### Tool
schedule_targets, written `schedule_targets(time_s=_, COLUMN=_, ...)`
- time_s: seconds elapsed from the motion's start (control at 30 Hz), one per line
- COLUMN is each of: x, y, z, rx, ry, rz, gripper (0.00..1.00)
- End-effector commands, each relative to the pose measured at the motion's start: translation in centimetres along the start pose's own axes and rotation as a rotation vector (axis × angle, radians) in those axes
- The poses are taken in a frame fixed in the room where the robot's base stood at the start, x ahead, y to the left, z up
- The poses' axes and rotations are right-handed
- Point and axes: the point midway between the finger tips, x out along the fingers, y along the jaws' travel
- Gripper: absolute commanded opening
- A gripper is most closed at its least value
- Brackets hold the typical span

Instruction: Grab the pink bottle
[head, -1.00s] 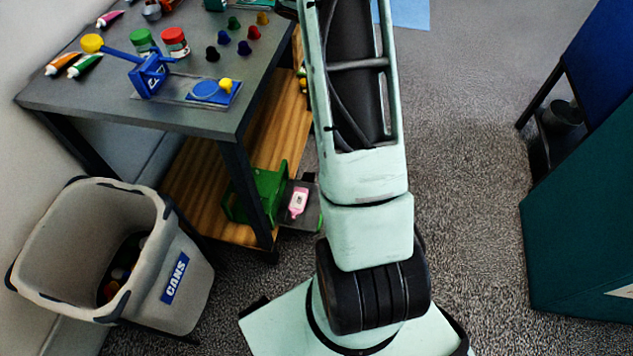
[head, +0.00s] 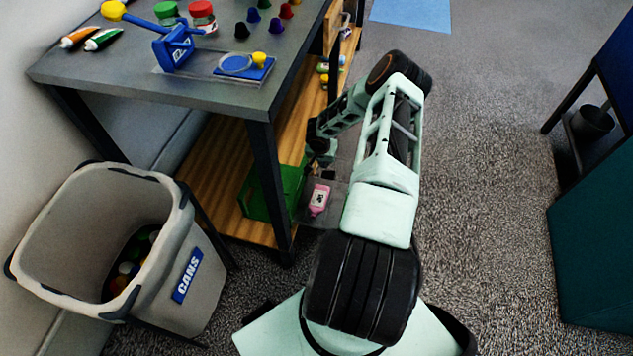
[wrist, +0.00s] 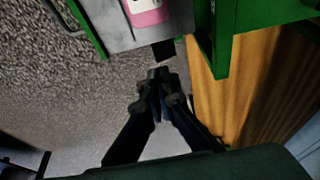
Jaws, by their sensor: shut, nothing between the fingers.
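The pink bottle (head: 319,199) has a white label and lies on a grey tray (head: 335,209) beside the green bin at the lower shelf. In the wrist view, part of the pink bottle (wrist: 145,12) shows at the top edge, on the grey tray (wrist: 112,35). My gripper (wrist: 158,76) is shut and empty, with its tips just short of the tray edge and apart from the bottle. In the head view, my gripper (head: 322,158) is small and dark, just above and beyond the bottle.
A green bin (head: 268,193) stands left of the tray on the wooden shelf (head: 222,165). A table leg (head: 270,185) rises close by. A grey CANS bin (head: 95,190) is at the left. Carpet (head: 480,150) to the right is open.

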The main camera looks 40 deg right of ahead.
Motion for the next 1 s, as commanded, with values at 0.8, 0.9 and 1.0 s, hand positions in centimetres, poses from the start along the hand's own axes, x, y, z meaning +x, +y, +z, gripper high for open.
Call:
schedule_targets(time_s=0.8, x=9.8, y=-0.1, z=1.5, rx=0.004, ry=-0.007, rz=-0.006, gripper=0.0)
schedule_targets(time_s=0.9, x=9.4, y=-0.2, z=2.3, rx=0.004, ry=-0.004, rz=-0.007, gripper=0.0)
schedule_targets(time_s=1.0, x=9.2, y=-0.1, z=3.2, rx=0.005, ry=-0.006, rz=-0.006, gripper=0.0)
